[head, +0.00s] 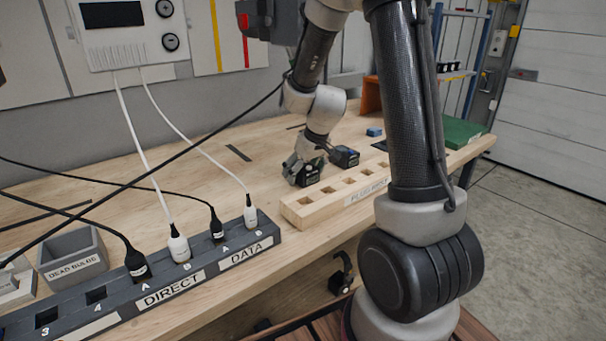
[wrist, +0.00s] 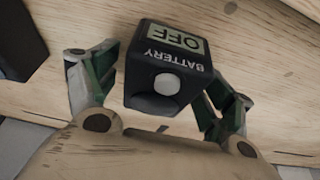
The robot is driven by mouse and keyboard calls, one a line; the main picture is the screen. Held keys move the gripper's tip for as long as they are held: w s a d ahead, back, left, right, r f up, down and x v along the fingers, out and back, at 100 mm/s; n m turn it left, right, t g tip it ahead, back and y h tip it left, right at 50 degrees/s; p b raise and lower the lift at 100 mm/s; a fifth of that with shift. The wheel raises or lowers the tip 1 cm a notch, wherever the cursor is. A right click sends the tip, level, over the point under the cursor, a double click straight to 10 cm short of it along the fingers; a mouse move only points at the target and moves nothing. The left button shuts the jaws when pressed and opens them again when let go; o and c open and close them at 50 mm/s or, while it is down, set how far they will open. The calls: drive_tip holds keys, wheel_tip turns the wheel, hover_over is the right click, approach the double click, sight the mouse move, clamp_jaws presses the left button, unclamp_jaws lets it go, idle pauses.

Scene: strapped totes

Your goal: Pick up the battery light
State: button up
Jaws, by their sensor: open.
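The battery light is a black box (wrist: 168,70) with a pale label reading BATTERY and OFF and a round white knob or lamp on its face. In the wrist view it stands between the two green-padded fingers of my gripper (wrist: 160,95), which are apart, one on each side of it. I see no clear grip on it. In the head view my gripper (head: 305,168) is low over the bench beside dark boxes, and its fingers partly hide the nearer one.
A second dark box (head: 345,156) sits just right of my gripper; a dark object (wrist: 20,45) shows at the wrist view's left edge. A wooden socket rack (head: 335,198) lies in front. A dark strip with plugged cables (head: 150,285) is at left, and a grey bin (head: 72,255) behind it.

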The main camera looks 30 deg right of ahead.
drive_tip(key=c, duration=1.4)
drive_tip(key=shift+r, duration=0.1)
